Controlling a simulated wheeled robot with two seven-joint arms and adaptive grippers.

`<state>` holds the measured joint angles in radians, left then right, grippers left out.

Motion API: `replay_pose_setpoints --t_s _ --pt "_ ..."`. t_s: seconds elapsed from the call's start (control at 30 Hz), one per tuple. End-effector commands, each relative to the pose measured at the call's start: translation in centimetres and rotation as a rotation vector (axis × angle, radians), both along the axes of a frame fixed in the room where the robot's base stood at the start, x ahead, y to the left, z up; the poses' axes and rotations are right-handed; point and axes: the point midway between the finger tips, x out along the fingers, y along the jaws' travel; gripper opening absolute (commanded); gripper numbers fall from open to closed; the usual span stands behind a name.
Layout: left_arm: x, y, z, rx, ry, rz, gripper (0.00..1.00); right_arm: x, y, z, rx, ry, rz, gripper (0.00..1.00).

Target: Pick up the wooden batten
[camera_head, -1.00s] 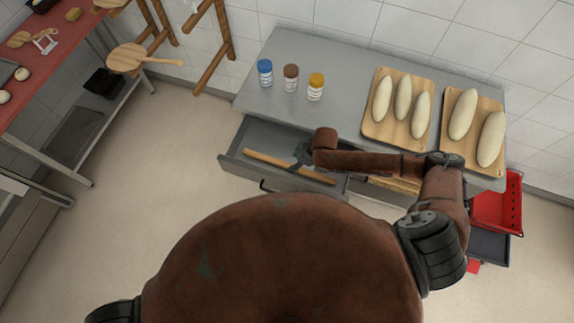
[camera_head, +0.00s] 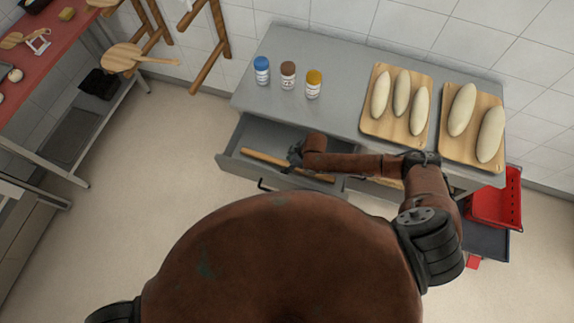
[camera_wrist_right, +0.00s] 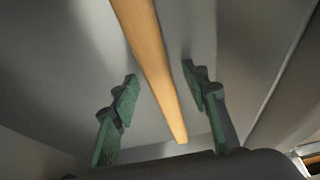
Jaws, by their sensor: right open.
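The wooden batten (camera_head: 262,158) is a long, light-brown strip lying in the open grey drawer (camera_head: 233,166) under the worktop. My right gripper (camera_head: 295,153) is over the drawer, at the batten's middle in the head view. In the right wrist view the batten (camera_wrist_right: 150,58) runs between the two open green-padded fingers (camera_wrist_right: 160,95), with a gap on either side. Whether the fingers reach down to its height I cannot tell. In the head view the gripper and forearm hide part of the batten. My left gripper is not in view.
The grey worktop (camera_head: 345,100) above the drawer carries blue, brown and yellow-lidded jars (camera_head: 288,76) and two wooden boards with dough loaves (camera_head: 463,110). A red crate (camera_head: 497,203) stands at the right. The floor left of the drawer is clear.

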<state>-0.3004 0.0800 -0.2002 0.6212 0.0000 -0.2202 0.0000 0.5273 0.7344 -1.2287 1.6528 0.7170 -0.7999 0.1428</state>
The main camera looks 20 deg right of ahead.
Motion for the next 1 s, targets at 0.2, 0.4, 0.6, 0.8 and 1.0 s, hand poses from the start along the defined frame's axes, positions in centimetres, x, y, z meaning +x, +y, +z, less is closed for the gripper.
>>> replay_pose_setpoints --t_s 0.2,0.4,0.6,0.8,1.0 --pt "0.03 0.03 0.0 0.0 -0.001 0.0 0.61 -0.01 -0.03 0.02 0.0 0.0 0.0 0.3" --pt "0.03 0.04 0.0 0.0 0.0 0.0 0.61 -0.02 -0.05 0.01 -0.001 0.001 -0.001 0.17" --pt "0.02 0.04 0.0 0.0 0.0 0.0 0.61 -0.03 -0.06 0.0 -0.001 0.001 -0.001 0.03" --pt "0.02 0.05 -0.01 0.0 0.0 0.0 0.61 0.02 -0.05 0.04 -0.001 -0.001 0.0 0.0" --pt "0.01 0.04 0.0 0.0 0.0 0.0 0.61 0.02 -0.05 0.17 -0.001 -0.001 0.0 0.0"
